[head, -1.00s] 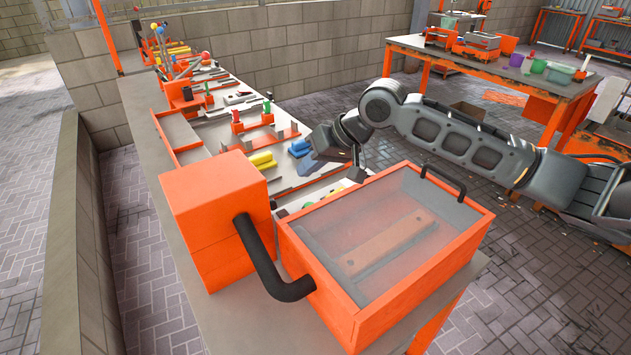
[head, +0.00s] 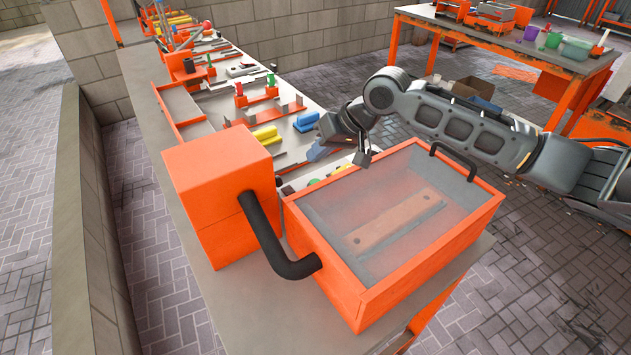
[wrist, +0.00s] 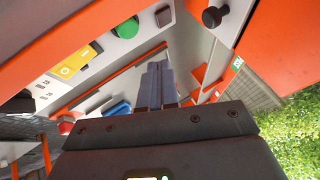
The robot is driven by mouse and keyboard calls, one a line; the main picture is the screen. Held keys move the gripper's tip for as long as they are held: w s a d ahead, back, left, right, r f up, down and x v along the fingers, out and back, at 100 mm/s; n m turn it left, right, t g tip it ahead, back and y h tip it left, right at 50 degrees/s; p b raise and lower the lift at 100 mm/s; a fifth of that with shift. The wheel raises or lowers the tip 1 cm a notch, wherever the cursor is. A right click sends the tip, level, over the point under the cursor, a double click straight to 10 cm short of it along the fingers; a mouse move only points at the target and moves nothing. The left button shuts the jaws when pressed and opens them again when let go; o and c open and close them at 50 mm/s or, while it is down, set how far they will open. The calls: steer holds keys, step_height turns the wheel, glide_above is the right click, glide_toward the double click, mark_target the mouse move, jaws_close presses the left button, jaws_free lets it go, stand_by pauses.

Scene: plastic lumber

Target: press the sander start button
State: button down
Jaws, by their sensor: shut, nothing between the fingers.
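The sander is the orange box (head: 335,292) with a clear lid, standing on the near end of the bench in the head view. My gripper (head: 316,153) is over the bench just beyond the sander. In the wrist view its fingers (wrist: 157,70) are shut and empty, pointing up the picture, right of and below the green button, apart from it.
An orange block (head: 215,195) with a black hose (head: 265,240) stands left of the sander. Several tools and a yellow piece (head: 265,133) lie along the bench beyond. A black knob (wrist: 212,17) is at the upper right in the wrist view.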

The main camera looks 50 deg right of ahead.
mark_target(312, 182)
steer(key=shift+f, duration=2.25)
steer(key=shift+f, duration=0.15)
steer(key=shift+f, duration=0.25)
steer(key=shift+s+a+f, duration=0.15)
steer(key=shift+s+f, duration=0.05)
steer(key=shift+f, duration=0.9)
stand_by(1.3)
steer(key=shift+r, duration=0.25)
steer(key=shift+w+r, duration=0.1)
steer(key=shift+r, duration=2.75)
